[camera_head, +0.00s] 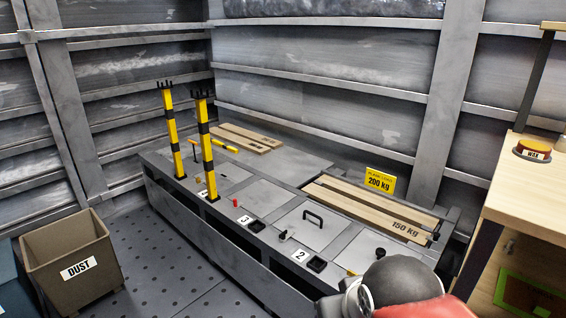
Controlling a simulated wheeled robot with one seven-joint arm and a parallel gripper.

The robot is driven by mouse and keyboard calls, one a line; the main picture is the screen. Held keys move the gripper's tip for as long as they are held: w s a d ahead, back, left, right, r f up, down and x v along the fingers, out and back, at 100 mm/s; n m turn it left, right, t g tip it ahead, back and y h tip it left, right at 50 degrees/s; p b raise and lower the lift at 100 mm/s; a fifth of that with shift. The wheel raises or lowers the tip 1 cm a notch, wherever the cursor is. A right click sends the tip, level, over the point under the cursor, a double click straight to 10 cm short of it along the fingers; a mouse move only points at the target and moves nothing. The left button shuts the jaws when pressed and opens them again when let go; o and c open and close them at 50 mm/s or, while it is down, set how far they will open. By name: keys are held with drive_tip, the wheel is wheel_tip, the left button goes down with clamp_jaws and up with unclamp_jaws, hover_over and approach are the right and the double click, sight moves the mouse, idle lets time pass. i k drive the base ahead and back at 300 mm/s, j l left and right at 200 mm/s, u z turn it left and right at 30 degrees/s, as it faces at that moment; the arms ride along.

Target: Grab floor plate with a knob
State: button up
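Several grey floor plates are set in a long raised metal platform. One plate (318,236) beside the label 2 has a black bar handle (313,215). A small black knob-like part (283,235) stands near its left edge. The plate to its right (362,248) has a small black knob-like part (380,252), partly hidden by my arm. Another plate (268,198), near the label 3, is smooth, with a small red part (237,203) at its left. My arm reaches in from the bottom right. My gripper itself does not show.
Two yellow-black posts (208,150) rise from the platform's left part. Wooden planks marked 150 kg (370,212) lie at the right rear, by a yellow 200 kg sign (380,180). A DUST bin (75,262) stands left; a wooden bench (520,190) stands right.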

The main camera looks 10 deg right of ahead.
sight(369, 246)
drive_tip(key=l+z, duration=0.1)
drive_tip(key=z, duration=0.25)
drive_tip(key=i+l+z, duration=0.1)
drive_tip(key=z, duration=0.25)
